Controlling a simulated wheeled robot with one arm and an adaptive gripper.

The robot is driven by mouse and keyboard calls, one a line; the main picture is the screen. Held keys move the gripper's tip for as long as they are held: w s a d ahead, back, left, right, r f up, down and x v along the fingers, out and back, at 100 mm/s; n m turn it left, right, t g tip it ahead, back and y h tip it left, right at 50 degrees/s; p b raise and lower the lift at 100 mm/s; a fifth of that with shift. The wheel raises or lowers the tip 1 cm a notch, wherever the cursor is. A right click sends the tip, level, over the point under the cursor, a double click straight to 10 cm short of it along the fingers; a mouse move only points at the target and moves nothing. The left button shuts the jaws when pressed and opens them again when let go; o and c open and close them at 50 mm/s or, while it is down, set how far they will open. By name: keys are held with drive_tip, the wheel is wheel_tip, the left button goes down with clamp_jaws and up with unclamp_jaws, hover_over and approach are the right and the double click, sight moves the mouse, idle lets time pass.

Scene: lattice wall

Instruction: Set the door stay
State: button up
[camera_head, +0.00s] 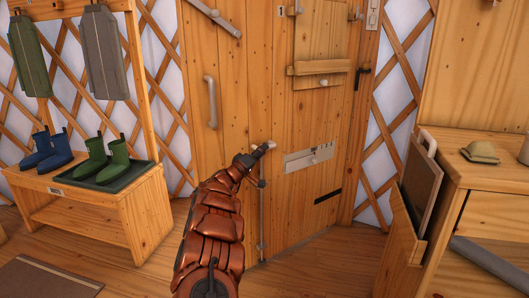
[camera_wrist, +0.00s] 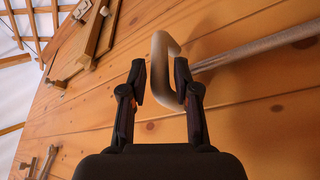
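The door stay is a grey metal rod (camera_head: 262,222) standing upright along the lower wooden door (camera_head: 300,205). In the wrist view its bent, hook-like end (camera_wrist: 159,62) lies between my two fingers, and its straight rod (camera_wrist: 255,47) runs off to the right. My gripper (camera_head: 264,150) is at the upper end of the rod, close to the door; it also shows in the wrist view (camera_wrist: 160,82). The fingers look apart, with a narrow gap between the left finger and the bent end. Contact on the right finger is unclear. My arm hides part of the door's lower left.
A bench (camera_head: 95,210) with blue boots (camera_head: 48,150) and green boots (camera_head: 100,158) stands at left. A wooden cabinet (camera_head: 480,185) with a hat (camera_head: 480,152) stands at right. A grey door handle (camera_head: 210,102) is above my gripper. The floor (camera_head: 320,270) before the door is clear.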

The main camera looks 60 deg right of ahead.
drive_tip(key=shift+x, duration=1.05)
drive_tip(key=shift+c, duration=0.4)
clamp_jaws()
